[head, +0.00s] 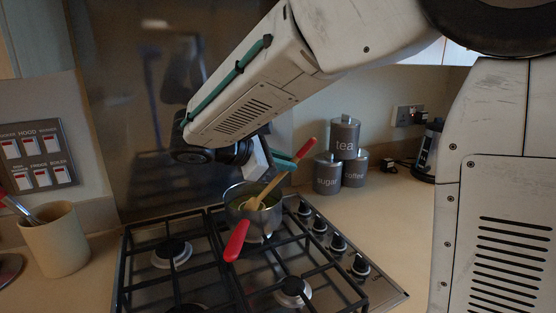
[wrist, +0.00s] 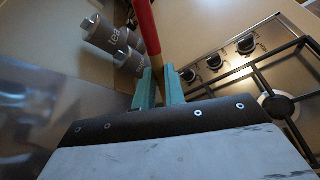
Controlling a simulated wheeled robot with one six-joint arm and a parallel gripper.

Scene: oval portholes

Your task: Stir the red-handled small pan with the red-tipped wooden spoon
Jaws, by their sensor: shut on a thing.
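The small pan (head: 266,222) with a red handle (head: 237,240) stands on the back right part of the hob, its handle pointing to the front. The red-tipped wooden spoon (head: 270,189) leans in the pan with its lower end inside and its red tip (head: 306,147) up to the right. My gripper (head: 286,163) is above the pan, shut on the spoon's shaft below the red tip. In the wrist view the two green fingers (wrist: 160,88) close around the wooden shaft, and the red part (wrist: 146,25) sticks out beyond them. The pan is not visible in the wrist view.
The gas hob (head: 203,287) has black grates and several knobs (head: 338,243) along its right side. Grey canisters (head: 327,174) stand on the counter behind to the right. A cream utensil pot (head: 55,240) stands at the left. The counter right of the hob is clear.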

